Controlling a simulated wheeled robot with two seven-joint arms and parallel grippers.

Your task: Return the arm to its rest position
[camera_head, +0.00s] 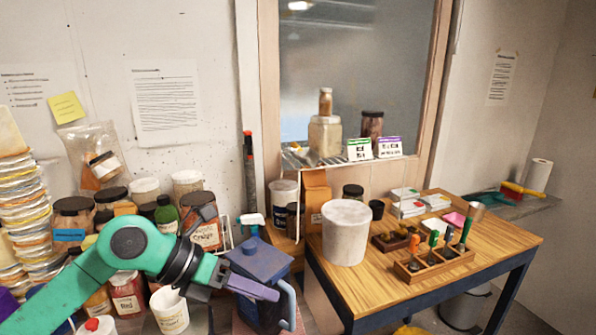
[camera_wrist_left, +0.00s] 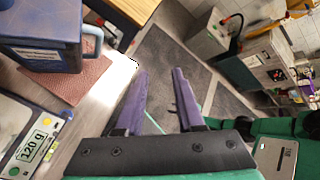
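My left arm (camera_head: 75,290) is green and reaches in from the left in the head view. My left gripper (camera_head: 262,291) has purple fingers and shows in front of the blue jug (camera_head: 262,260). In the left wrist view the fingers of my left gripper (camera_wrist_left: 160,74) stand apart, with only floor visible between them. The blue jug (camera_wrist_left: 40,28) is at the upper left there, apart from the fingers. My right gripper is in neither view.
A white cup (camera_head: 170,312) stands below my left wrist. Several jars (camera_head: 75,222) crowd the left side. A wooden table (camera_head: 385,285) at right holds a white bucket (camera_head: 346,235) and a tool rack (camera_head: 433,264).

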